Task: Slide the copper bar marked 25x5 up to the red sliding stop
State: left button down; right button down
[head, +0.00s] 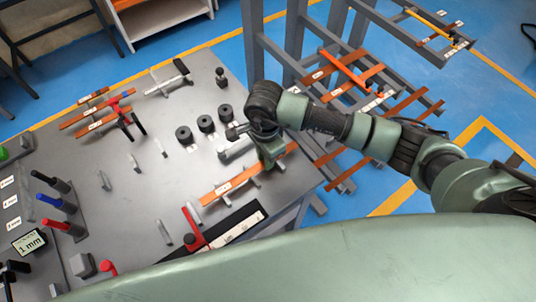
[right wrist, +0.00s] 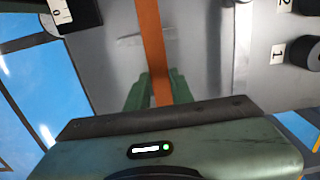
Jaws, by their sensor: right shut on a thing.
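A copper bar (head: 238,181) with a white label too small to read lies slanting at the right edge of the grey table. My right gripper (head: 273,164) is shut on this bar toward its right end. In the right wrist view the bar (right wrist: 151,45) runs away from between the green fingers (right wrist: 158,90). A small gap seems to lie between bar and stop, but contact is unclear. My left gripper is not in view.
Black round dies (head: 205,123) stand behind the bar. Other copper bars (head: 98,124) lie at the table's far left, by a red-and-black tool. Coloured handles (head: 57,203) stand at the left. A rack (head: 345,80) with more bars is beyond the table's right edge.

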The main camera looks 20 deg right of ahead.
aim_at(251, 171)
jog(key=shift+s+a, duration=0.25)
jog(key=shift+a, duration=0.35)
jog(key=shift+s+a, duration=0.2)
jog(key=shift+a, duration=0.5)
